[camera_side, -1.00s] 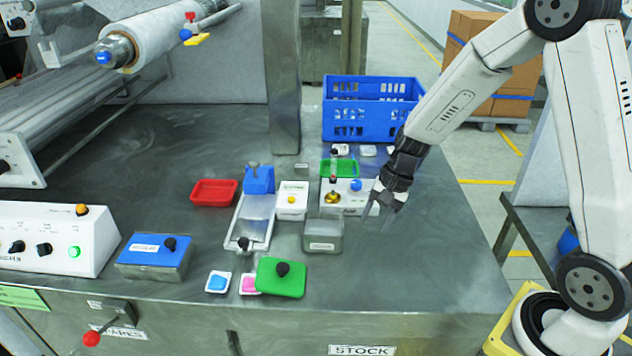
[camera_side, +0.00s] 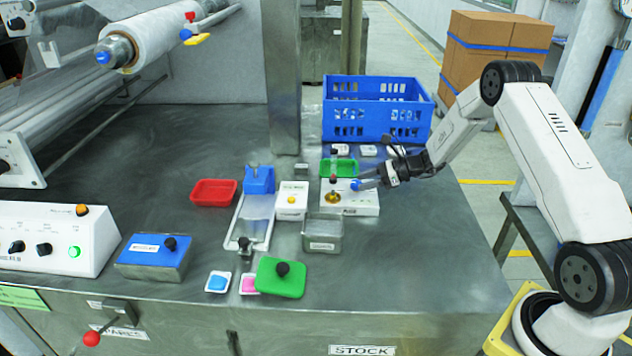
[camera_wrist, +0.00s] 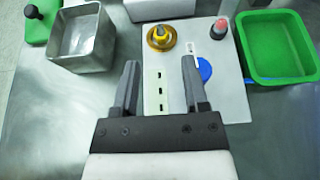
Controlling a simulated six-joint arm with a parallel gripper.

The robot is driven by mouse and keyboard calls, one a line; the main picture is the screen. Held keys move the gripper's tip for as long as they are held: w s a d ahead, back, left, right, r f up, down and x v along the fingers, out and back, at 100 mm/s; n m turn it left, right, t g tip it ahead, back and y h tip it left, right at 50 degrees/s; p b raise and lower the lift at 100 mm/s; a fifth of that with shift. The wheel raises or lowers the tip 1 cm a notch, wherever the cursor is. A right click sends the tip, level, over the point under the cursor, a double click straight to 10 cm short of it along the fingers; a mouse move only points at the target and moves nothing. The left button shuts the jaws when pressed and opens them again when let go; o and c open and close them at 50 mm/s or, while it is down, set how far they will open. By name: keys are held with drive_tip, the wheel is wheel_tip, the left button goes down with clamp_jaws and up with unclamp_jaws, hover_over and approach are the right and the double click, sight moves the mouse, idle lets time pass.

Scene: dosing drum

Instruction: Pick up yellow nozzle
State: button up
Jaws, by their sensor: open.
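The yellow nozzle (camera_side: 333,197) is a gold, round piece with a narrower top. It stands at the left end of a white block (camera_side: 362,203). In the wrist view the nozzle (camera_wrist: 161,38) lies ahead of my gripper (camera_wrist: 160,63), roughly in line with the gap between the fingers. The fingers are apart, with nothing held between them. In the side view my gripper (camera_side: 356,184) points left over the white block, to the right of the nozzle and apart from it. One finger partly hides a blue round part (camera_wrist: 205,70).
A red-topped black knob (camera_wrist: 219,29) stands beside the nozzle. A green tray (camera_wrist: 276,47) and a blue crate (camera_side: 376,108) lie behind. An open metal box (camera_side: 323,235) and a white container (camera_side: 292,202) stand nearby. The bench's right front is clear.

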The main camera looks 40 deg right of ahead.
sight(339, 199)
drive_tip(key=shift+x, duration=1.3)
drive_tip(key=shift+x, duration=2.6)
drive_tip(key=shift+f, duration=0.1)
drive_tip(key=shift+c, duration=0.2)
clamp_jaws()
